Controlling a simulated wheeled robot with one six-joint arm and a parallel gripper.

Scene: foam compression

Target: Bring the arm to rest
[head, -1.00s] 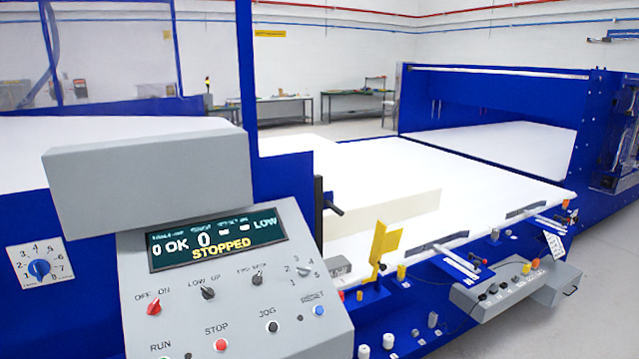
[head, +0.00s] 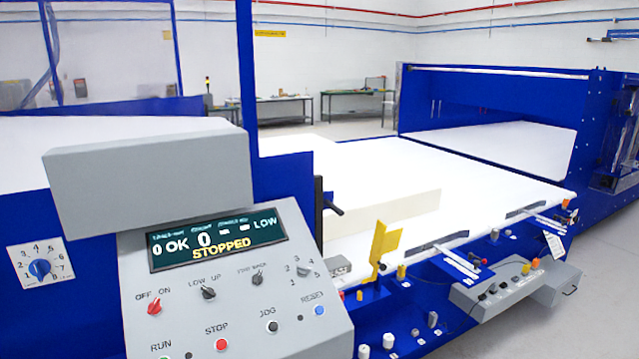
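My arm and gripper do not show in the head view. The control panel (head: 235,315) stands at the front left, a sloped grey box with a dark display (head: 217,240) that reads "STOPPED", "OK" and "LOW". Below the display are a red OFF/ON knob (head: 154,307), a dark LOW/UP knob (head: 208,293), a red STOP button (head: 221,344), a JOG button (head: 272,326) and a blue RESET button (head: 319,310). A plain grey box (head: 145,185) sits above the panel.
A white bed (head: 400,175) on a blue machine frame runs to the right, toward a blue-framed opening (head: 500,130). A yellow bracket (head: 383,243) and a second grey control box (head: 515,285) stick out along its front edge. Benches (head: 355,102) stand behind. Grey floor (head: 600,310) lies clear at the right.

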